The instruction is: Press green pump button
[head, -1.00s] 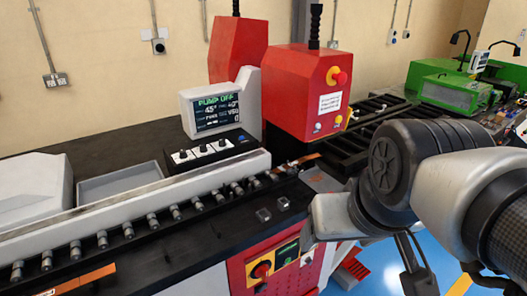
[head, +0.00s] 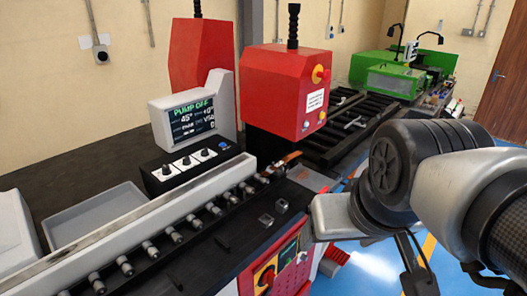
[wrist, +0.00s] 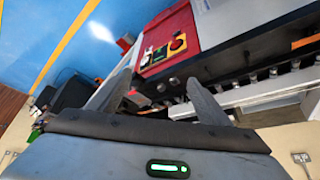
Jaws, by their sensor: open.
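The red control panel (head: 247,288) is on the machine's front at the bottom of the head view. It carries a red switch on a yellow plate (head: 265,275) and, to its right, a dark plate with green on it (head: 288,252). The green pump button cannot be made out for sure. In the wrist view, the panel (wrist: 167,34) lies beyond my fingers, with the red-and-yellow switch (wrist: 177,43) and a small green spot (wrist: 148,55). My gripper (wrist: 165,92) is open and empty, apart from the panel. The screen (head: 195,118) reads PUMP OFF.
The red bender head (head: 290,90) stands behind the black machine top. A row of rollers (head: 178,236), a grey tray (head: 95,215) and a knob box (head: 183,172) lie to the left. Green machines (head: 395,80) stand at the back right. Blue floor is open at right.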

